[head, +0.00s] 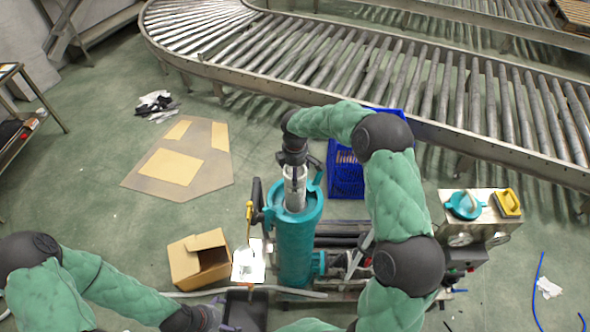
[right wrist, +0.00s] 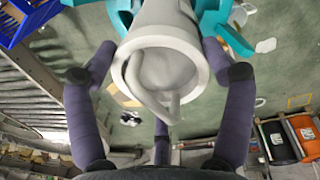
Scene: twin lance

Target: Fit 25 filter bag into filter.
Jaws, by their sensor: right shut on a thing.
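The filter is a teal upright cylinder (head: 294,250) in the middle of the head view, with its round top open. My right gripper (head: 294,163) is above it, shut on the white filter bag (head: 295,186). The bag hangs roughly upright, its lower end at the filter's mouth; how deep it reaches is hidden. In the right wrist view, the bag's white rim and loop handle (right wrist: 158,103) sit between the purple fingers of my right gripper (right wrist: 160,85), with teal filter parts (right wrist: 215,25) behind. My left gripper (head: 206,318) is low at the bottom edge, its fingers unclear.
A metal stand (head: 480,222) at the right holds a teal lid (head: 465,206) and a yellow item (head: 507,203). A blue crate (head: 346,182) stands behind the filter. An open cardboard box (head: 200,258) lies left. A roller conveyor (head: 330,60) runs across the back.

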